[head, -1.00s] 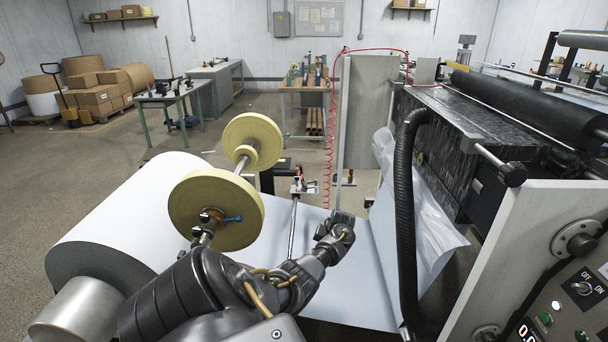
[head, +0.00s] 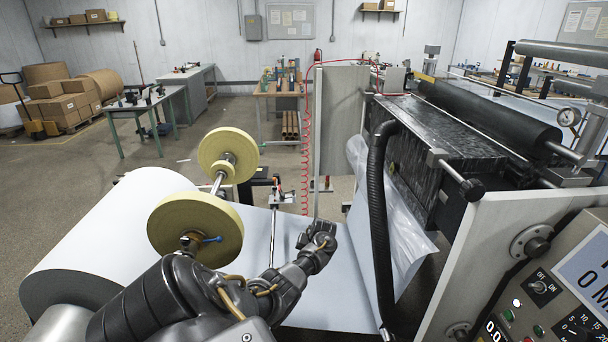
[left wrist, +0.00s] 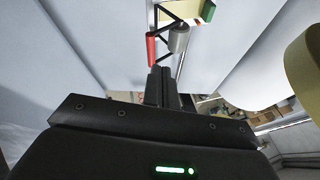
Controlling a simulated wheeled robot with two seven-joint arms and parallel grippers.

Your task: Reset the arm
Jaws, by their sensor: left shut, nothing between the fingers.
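My left arm comes in from the lower left in the head view, and its gripper (head: 324,226) is above the white paper sheet (head: 340,290), beside a thin metal bar (head: 274,240). In the left wrist view the two fingers of this gripper (left wrist: 161,72) are pressed together with nothing between them. A red roller (left wrist: 151,48) and a grey roller (left wrist: 179,39) on a frame show just beyond the fingertips. My right gripper is not in view.
A large white paper roll (head: 90,245) and two yellow discs (head: 195,225) on a shaft stand at the left. A black ribbed hose (head: 376,230), the coating machine (head: 430,150) and a control panel (head: 560,300) are at the right.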

